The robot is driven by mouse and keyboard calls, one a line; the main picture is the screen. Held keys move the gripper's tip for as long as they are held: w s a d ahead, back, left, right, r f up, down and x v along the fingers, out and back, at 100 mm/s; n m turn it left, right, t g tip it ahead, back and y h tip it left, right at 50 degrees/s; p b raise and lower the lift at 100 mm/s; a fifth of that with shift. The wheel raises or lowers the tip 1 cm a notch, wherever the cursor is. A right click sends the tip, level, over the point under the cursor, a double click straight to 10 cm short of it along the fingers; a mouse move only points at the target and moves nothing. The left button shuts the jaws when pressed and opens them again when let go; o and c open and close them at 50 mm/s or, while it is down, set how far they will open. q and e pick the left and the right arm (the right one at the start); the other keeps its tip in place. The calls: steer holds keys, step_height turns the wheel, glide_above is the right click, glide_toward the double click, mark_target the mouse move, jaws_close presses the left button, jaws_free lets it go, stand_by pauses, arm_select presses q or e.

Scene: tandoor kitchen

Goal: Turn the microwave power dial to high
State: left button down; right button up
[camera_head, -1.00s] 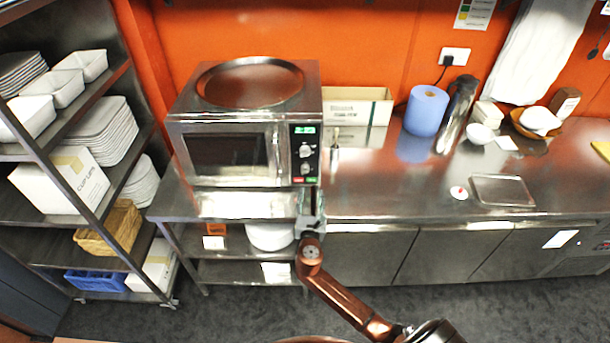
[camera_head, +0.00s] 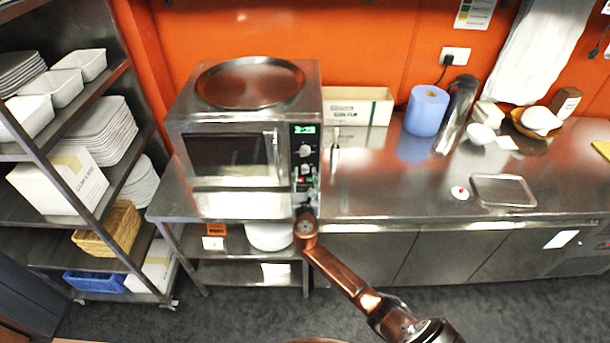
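The microwave (camera_head: 225,155) stands on the steel counter at the left, door closed. Its narrow black control panel is at the right of its front, with a lit green display (camera_head: 305,130) at the top. An upper knob (camera_head: 305,151) is in plain view below the display. A lower knob (camera_head: 305,169) sits under it, close to my gripper's tip. My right gripper (camera_head: 306,186) is in front of the lower part of the panel and partly covers the buttons there. Its fingers are too small and blended to tell open from shut, or whether they touch a knob. My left gripper is out of view.
A round steel tray (camera_head: 250,83) lies on top of the microwave. A cardboard box (camera_head: 357,106) and a blue paper roll (camera_head: 426,111) stand to the right along the wall. A shelf rack (camera_head: 137,71) with dishes is at the left. The counter right of the microwave is mostly clear.

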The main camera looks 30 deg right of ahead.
steer(key=shift+c, duration=0.3)
jaws_close()
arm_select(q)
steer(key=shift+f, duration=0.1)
arm_select(e)
steer(key=shift+m, duration=0.3)
arm_select(q)
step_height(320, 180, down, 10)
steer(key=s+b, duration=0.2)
steer(key=b, duration=0.8)
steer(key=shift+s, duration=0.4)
arm_select(e)
steer(key=shift+m, duration=11.7)
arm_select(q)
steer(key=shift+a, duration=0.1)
